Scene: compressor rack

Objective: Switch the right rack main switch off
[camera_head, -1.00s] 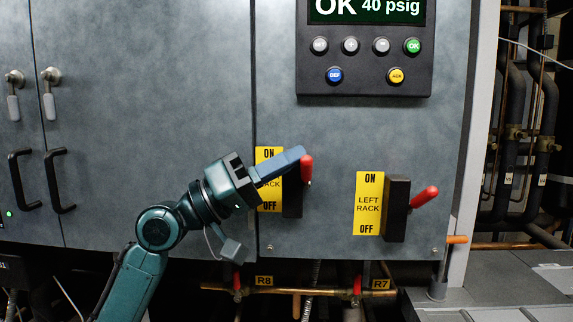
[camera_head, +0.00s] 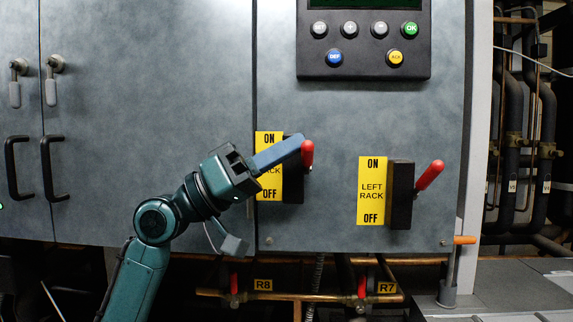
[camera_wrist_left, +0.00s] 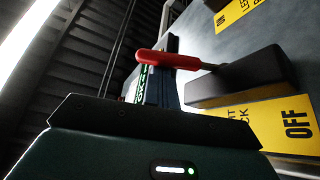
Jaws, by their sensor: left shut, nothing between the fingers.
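The right rack main switch is the left of two switches on the grey cabinet, with a black box (camera_head: 293,190) and a red handle (camera_head: 307,154). Its yellow label (camera_head: 268,193) reads ON at top and OFF at bottom; my gripper covers part of it. My left gripper (camera_head: 301,141) is shut and empty, its fingertips at the upper side of the red handle; I cannot tell whether they touch. In the left wrist view the handle (camera_wrist_left: 168,60) crosses in front of the fingers, with OFF on the label (camera_wrist_left: 285,124) at right. My right gripper is out of view.
The left rack switch (camera_head: 400,195) stands to the right, its red handle (camera_head: 430,174) pointing up and right. A button panel (camera_head: 364,52) is above. Door handles (camera_head: 52,168) are at far left. Pipes with red valve handles (camera_head: 361,287) run below the cabinet.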

